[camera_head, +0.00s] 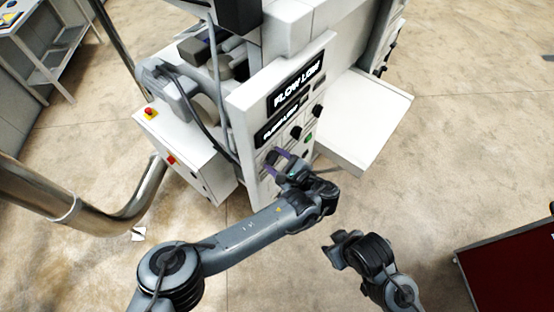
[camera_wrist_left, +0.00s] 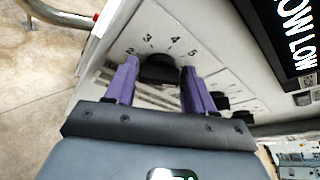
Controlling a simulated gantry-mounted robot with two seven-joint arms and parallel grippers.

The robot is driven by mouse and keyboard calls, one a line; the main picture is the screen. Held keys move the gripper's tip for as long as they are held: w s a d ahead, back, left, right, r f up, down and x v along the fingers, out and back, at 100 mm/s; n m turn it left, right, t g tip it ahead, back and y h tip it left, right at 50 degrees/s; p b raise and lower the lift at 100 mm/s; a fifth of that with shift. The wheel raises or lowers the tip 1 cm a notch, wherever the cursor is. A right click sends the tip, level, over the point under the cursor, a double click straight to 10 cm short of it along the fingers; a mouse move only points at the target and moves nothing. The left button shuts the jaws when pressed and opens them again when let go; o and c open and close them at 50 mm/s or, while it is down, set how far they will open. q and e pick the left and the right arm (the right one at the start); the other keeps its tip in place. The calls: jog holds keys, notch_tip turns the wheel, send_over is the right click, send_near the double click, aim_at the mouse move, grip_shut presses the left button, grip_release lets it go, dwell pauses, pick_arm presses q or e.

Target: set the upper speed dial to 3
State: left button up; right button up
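A round black dial (camera_wrist_left: 158,70) sits on the pale control panel (camera_wrist_left: 205,45) in the left wrist view. The printed numbers 2, 3, 4 and 5 show around it. Its pointer and setting cannot be read, and no label shows whether it is the upper speed dial. My left gripper (camera_head: 280,161) is at the panel's lower left in the head view. Its two purple fingers (camera_wrist_left: 160,82) are apart, one on each side of the dial; contact cannot be told. My right gripper (camera_head: 337,252) hangs away from the panel, low in the head view, its fingers unclear.
Other black knobs (camera_head: 318,110) and two FLOW LOW displays (camera_head: 297,87) are on the panel. A white shelf (camera_head: 362,118) juts out to the right. A white box with a red button (camera_head: 149,112) stands left. A dark red surface (camera_head: 510,270) is at lower right. Open floor lies between.

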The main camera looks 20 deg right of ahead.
pick_arm(q)
jog(key=c, duration=0.6)
jog(key=shift+f+n+b, duration=0.2)
jog(key=shift+n+b, duration=0.2)
jog(key=shift+b, duration=0.5)
notch_tip(320, 180, down, 2)
jog(key=n+t+b, duration=0.2)
jog(key=n+b, duration=0.5)
jog(key=b, duration=1.2)
jog(key=n+t+y+b, duration=0.1)
jog(key=n+b, duration=0.6)
jog(key=b, duration=1.3)
jog(key=n+t+b, duration=0.4)
jog(key=n+b, duration=0.2)
jog(key=b, duration=1.4)
jog(key=shift+f+n+y, duration=0.1)
jog(key=shift+n+y, duration=0.2)
jog(key=shift+n, duration=0.1)
jog(key=shift+n+b, duration=0.6)
jog(key=shift+b, duration=0.35)
jog(key=shift+r+y, duration=0.25)
jog(key=shift+y, duration=0.15)
